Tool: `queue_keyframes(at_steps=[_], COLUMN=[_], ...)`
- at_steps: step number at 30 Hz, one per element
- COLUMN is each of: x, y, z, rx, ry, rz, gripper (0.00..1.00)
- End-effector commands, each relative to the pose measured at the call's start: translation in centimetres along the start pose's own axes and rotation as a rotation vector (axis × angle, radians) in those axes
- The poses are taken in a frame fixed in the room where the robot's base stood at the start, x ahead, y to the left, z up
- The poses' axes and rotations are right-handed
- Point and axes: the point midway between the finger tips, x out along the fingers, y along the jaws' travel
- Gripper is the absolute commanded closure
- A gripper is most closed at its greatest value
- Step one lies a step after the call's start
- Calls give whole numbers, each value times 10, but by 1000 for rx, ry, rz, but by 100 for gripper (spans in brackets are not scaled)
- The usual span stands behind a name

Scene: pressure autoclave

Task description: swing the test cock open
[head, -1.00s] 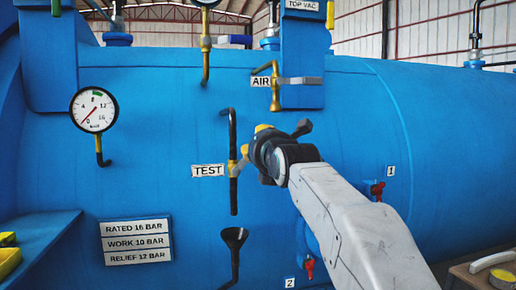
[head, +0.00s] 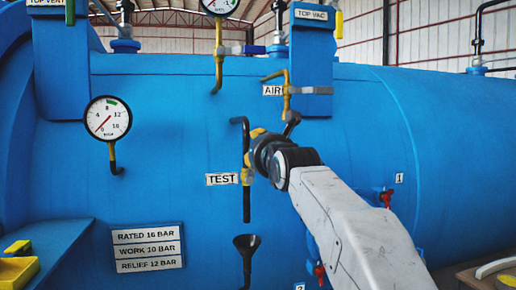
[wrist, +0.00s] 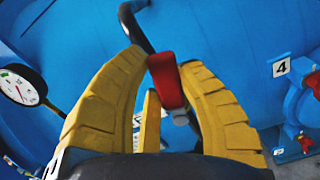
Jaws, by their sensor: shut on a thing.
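The test cock (head: 247,176) is a small brass valve on a black vertical pipe (head: 247,205), just right of the TEST label (head: 222,179) in the head view. My gripper (head: 257,134) is at the pipe, just above the brass body, and hides part of the cock. In the wrist view, my yellow fingers (wrist: 165,95) are closed around a red handle (wrist: 166,80), which appears to be the cock's lever. The black pipe (wrist: 135,28) runs behind it. The handle's link to the valve body is hidden.
A pressure gauge (head: 107,118) is on the left. The AIR cock (head: 287,92) is above right, and a black funnel (head: 246,244) is below. Red-handled valves (head: 386,198) sit at lower right. The blue shell around the cock is mostly bare.

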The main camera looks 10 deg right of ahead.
Motion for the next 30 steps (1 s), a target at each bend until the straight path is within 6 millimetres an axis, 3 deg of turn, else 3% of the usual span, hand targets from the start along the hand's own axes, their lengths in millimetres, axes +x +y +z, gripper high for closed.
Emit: queue_keyframes(at_steps=[8, 9, 17, 30], x=[-1, -1, 0, -9], y=[0, 0, 0, 0], z=[3, 3, 2, 1], rx=[-1, -1, 1, 1], ry=[-9, -8, -4, -2], rz=[1, 1, 0, 0], gripper=[100, 63, 39, 39])
